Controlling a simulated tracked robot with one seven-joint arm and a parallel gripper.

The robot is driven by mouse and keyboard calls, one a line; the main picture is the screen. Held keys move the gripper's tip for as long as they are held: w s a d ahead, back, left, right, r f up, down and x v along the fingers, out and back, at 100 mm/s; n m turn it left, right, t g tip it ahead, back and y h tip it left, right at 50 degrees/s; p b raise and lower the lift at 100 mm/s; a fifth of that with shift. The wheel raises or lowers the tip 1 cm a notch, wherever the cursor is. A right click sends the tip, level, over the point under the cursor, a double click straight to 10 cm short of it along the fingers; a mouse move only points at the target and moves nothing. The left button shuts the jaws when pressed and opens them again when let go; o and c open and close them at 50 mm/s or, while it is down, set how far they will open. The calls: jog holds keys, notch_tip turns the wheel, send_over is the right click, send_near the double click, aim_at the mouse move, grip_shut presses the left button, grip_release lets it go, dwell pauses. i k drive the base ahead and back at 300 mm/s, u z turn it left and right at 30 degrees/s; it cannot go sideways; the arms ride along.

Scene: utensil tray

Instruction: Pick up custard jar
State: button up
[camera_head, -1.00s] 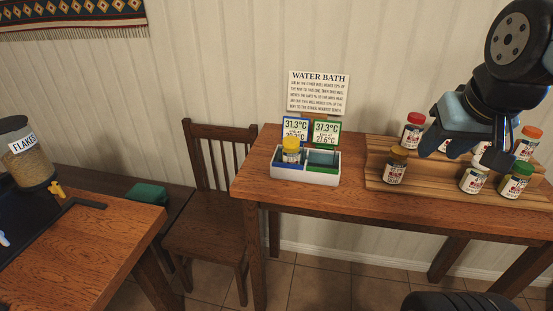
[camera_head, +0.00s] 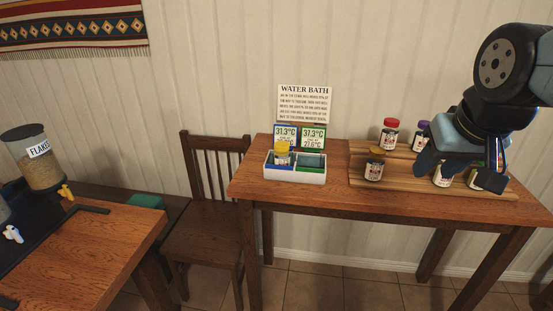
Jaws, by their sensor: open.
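I cannot tell which jar is the custard jar; the labels are too small to read. A yellow-lidded jar (camera_head: 282,153) stands in the left, blue part of the water bath (camera_head: 297,176). A brownish-yellow-lidded jar (camera_head: 374,168) stands at the left front of the wooden stepped rack (camera_head: 402,189). A red-lidded jar (camera_head: 389,138) and a purple-lidded jar (camera_head: 420,136) stand behind it. My gripper (camera_head: 458,170) is open and appears in front of the rack's right half. It partly hides a pale-labelled jar (camera_head: 442,178) and others.
The wooden table (camera_head: 350,205) has clear room along its front edge. A water bath sign (camera_head: 304,103) and two temperature displays stand behind the bath. A wooden chair (camera_head: 210,215) is left of the table. A second table (camera_head: 105,245) with a flakes dispenser (camera_head: 42,165) is at left.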

aim_at(281, 153)
jog(key=z, duration=0.1)
jog(key=i, duration=0.9)
jog(key=u, duration=0.1)
